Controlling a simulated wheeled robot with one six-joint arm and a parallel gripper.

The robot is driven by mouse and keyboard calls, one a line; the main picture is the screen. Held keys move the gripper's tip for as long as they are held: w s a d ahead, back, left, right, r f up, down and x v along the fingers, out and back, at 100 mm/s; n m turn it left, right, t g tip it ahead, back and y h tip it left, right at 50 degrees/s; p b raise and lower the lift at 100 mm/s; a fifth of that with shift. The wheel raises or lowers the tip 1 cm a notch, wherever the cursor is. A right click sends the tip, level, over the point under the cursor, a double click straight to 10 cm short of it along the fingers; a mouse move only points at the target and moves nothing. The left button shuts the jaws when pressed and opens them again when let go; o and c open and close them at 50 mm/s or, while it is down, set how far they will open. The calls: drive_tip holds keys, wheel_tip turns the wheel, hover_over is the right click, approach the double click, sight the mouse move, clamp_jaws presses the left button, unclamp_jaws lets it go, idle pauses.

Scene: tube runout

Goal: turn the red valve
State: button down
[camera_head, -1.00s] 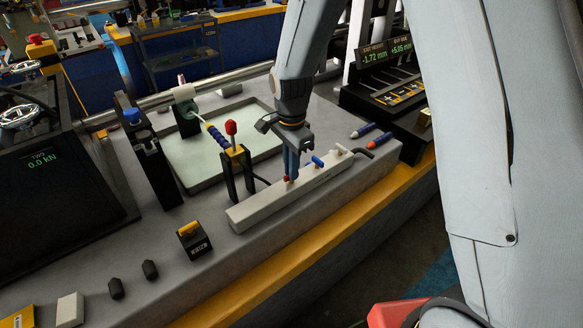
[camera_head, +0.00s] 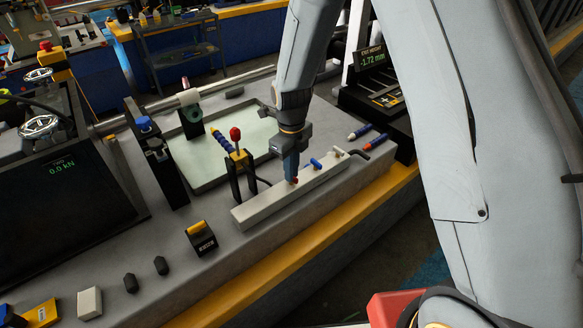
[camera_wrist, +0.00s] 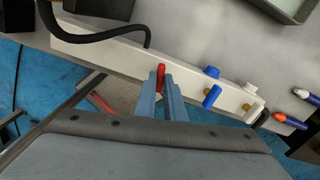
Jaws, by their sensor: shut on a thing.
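The white manifold bar (camera_head: 250,212) lies along the front of the grey bench. The red valve (camera_head: 294,181) is a small red handle on its top, and it shows in the wrist view (camera_wrist: 161,73) between my fingertips. My gripper (camera_head: 291,176) points down onto the bar and is shut on the red valve; it also shows in the wrist view (camera_wrist: 161,86). The fingers hide part of the handle. A blue valve (camera_head: 314,163) sits on the same bar to the right, apart from my fingers.
A black stand with a red-knobbed lever (camera_head: 236,135) stands close to the left of my gripper. A shallow tray (camera_head: 200,185) lies behind. Blue and red-tipped pens (camera_head: 368,138) lie to the right. A black hose (camera_wrist: 105,36) runs by the bar.

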drive_tip(key=shift+m, duration=0.7)
drive_tip(key=c, duration=1.8)
unclamp_jaws()
drive_tip(key=shift+c, duration=0.2)
drive_tip(key=shift+r+p, duration=0.5)
drive_tip(key=shift+r, duration=2.5)
wheel_tip(320, 180, up, 7)
drive_tip(key=b, duration=0.3)
drive_tip(key=s+d+f+n+b, duration=0.4)
drive_tip(key=s+d+n, duration=0.3)
drive_tip(key=n, duration=0.7)
drive_tip(key=s+d+f+n+t+b, duration=0.1)
drive_tip(key=s+d+f+n+b, duration=0.3)
drive_tip(key=s+d+n, duration=0.4)
drive_tip(key=n, duration=0.6)
